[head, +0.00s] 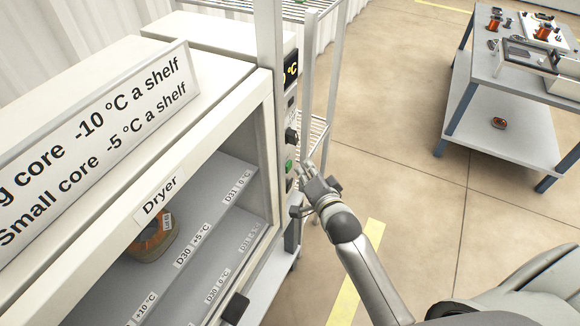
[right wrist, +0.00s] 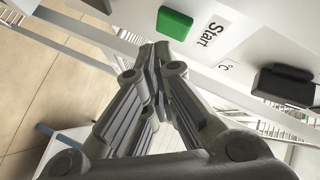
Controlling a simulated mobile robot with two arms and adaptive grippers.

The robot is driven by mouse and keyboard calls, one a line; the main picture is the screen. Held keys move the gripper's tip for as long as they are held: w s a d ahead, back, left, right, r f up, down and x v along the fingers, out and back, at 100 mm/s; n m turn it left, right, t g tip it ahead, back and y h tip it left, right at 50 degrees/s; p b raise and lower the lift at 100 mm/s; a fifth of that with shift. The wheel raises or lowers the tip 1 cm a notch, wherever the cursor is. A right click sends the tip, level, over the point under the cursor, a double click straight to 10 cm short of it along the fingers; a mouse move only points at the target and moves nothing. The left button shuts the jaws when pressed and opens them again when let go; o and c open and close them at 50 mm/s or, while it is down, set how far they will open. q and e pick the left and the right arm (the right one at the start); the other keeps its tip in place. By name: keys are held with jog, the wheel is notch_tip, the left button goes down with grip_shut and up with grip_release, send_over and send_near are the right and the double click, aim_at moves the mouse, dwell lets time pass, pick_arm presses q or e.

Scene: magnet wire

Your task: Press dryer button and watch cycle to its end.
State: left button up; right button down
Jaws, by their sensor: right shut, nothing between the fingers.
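The dryer (head: 150,215) is a white cabinet with a "Dryer" label, at the left of the head view. Its control panel on the right side carries a green button (head: 289,166) and a °C display (head: 291,69). In the right wrist view the green button (right wrist: 174,23) sits beside a "Start" label. My right gripper (head: 305,172) is shut and empty, close to the panel just right of the green button. In the right wrist view its fingertips (right wrist: 158,58) are just below the button, with a visible gap. My left gripper is out of view.
An orange wound core (head: 152,243) sits on a dryer shelf labelled D30. A sign (head: 95,115) lists core temperatures on top. A wire rack (head: 318,125) stands behind the panel. A grey workbench (head: 500,115) is at the right; floor between is clear.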

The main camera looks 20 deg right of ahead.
jog(key=shift+w+a, duration=0.1)
dwell(0.7)
jog(key=shift+w+a, duration=0.2)
jog(key=shift+w, duration=0.05)
jog(key=shift+w+a, duration=0.3)
dwell(0.8)
jog(key=shift+p, duration=0.3)
jog(key=shift+s+d+p, duration=0.4)
jog(key=shift+s+d, duration=0.15)
jog(key=shift+s, duration=0.1)
